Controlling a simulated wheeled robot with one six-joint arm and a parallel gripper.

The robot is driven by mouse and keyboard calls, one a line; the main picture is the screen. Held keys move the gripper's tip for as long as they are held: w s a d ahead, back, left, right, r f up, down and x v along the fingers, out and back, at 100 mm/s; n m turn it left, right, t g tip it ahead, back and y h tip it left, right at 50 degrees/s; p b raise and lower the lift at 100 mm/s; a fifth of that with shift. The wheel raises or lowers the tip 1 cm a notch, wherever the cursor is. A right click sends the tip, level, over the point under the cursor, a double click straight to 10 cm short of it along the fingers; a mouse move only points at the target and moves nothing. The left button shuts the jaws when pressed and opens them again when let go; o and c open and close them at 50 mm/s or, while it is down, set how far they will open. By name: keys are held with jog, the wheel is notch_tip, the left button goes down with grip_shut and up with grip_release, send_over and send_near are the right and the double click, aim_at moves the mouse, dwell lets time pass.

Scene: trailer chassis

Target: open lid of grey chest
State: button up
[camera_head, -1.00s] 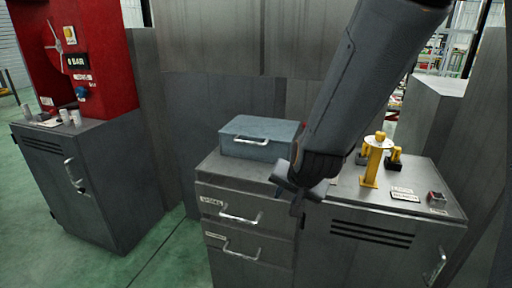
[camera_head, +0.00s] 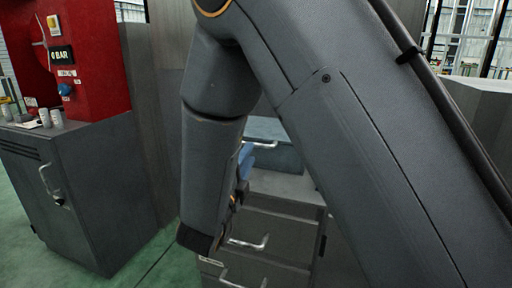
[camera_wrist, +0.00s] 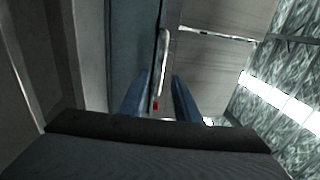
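The grey chest (camera_head: 284,153) stands on the cabinet top in the head view, mostly hidden behind my arm. The visible part of its lid looks shut. A bit of its silver handle (camera_head: 266,145) shows beside my gripper (camera_head: 245,163), whose blue fingers are partly hidden by my wrist. In the wrist view, my gripper (camera_wrist: 160,76) is open, with two blue fingers apart and nothing clearly held. The chest's dark side (camera_wrist: 130,40) fills the upper middle. The silver handle (camera_wrist: 163,52) lies just ahead, roughly in line with the gap; I cannot tell whether a finger touches it.
The drawer cabinet (camera_head: 278,225) below has silver drawer handles (camera_head: 248,242). A second grey cabinet (camera_head: 100,190) and a red panel (camera_head: 95,60) stand at left. Green floor (camera_head: 160,268) shows between the cabinets. My arm hides the right of the counter.

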jog(key=p+x, duration=0.1)
jog(key=x, duration=0.5)
jog(key=shift+w+d, duration=0.15)
jog(key=shift+w, duration=0.1)
grip_shut()
